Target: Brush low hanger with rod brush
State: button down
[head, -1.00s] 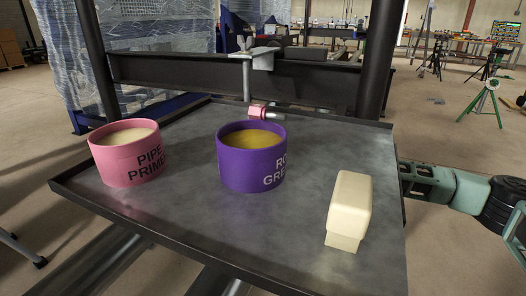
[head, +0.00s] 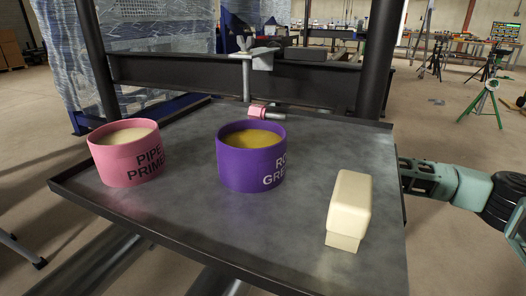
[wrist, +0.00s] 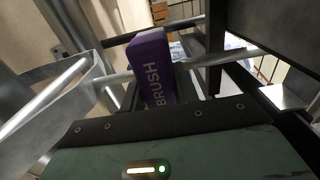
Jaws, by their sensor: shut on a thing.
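In the wrist view a purple block marked BRUSH, the rod brush (wrist: 154,68), stands out from my gripper (wrist: 155,98). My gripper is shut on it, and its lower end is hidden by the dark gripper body. Silver rods (wrist: 118,78) pass close to the brush; I cannot tell whether the brush touches one. In the head view a hanger (head: 247,78) with a vertical rod hangs from the beam, with a pink fitting (head: 257,112) near its foot. I cannot tell whether it is the low hanger.
A dark tray (head: 215,235) holds a pink PIPE PRIMER tub (head: 128,165), a purple grease tub (head: 250,165) and a cream block (head: 350,205). A dark beam (head: 180,80) and posts (head: 380,60) stand behind.

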jog(key=shift+d+f+b, duration=0.1)
jog(key=shift+f+b, duration=1.6)
jog(key=shift+f, duration=0.1)
jog(key=shift+d, duration=0.15)
jog(key=shift+v, duration=0.9)
